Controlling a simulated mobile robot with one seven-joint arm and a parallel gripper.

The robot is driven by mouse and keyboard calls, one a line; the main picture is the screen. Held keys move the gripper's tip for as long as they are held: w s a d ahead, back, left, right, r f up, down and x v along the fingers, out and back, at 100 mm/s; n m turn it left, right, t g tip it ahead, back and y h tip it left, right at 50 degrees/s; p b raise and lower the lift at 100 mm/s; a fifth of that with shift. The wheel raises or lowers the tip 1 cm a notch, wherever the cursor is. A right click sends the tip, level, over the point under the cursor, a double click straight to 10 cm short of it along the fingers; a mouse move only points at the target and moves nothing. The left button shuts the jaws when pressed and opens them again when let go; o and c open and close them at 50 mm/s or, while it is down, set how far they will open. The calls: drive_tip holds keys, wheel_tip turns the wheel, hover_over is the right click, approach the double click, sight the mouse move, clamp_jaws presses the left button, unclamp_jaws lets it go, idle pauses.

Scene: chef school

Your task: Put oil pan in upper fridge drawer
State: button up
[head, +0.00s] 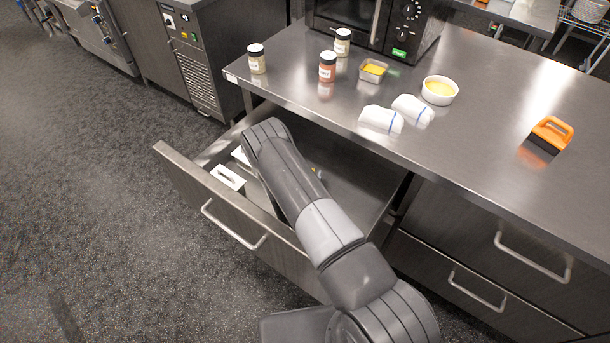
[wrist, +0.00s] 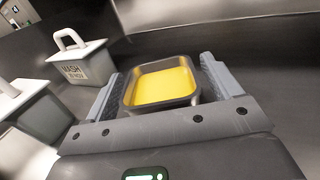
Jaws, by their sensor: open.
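In the wrist view, the oil pan (wrist: 162,88), a small grey metal pan with a yellow filling, sits upright between the fingers of my gripper (wrist: 161,70). The fingers are open, one on each side of the pan; I cannot tell whether either touches it. In the head view, my arm reaches into the pulled-out fridge drawer (head: 205,205) under the counter and hides my gripper. A small yellow patch (head: 316,172) shows beside the arm inside the drawer, probably the pan's filling.
White handled boxes (head: 228,177) stand in the drawer; one labelled box (wrist: 80,62) is left of my gripper. On the counter (head: 480,130) are several jars, another small yellow-filled pan (head: 373,71), a white bowl (head: 439,90), rolled white cloths (head: 381,120) and an orange-handled brush (head: 550,135).

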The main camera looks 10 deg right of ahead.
drive_tip(key=shift+r, duration=0.15)
drive_tip(key=v, duration=0.2)
drive_tip(key=shift+s+a, duration=0.2)
drive_tip(key=shift+s, duration=0.05)
drive_tip(key=r, duration=0.6)
drive_tip(key=shift+s, duration=0.2)
drive_tip(key=shift+r, duration=0.5)
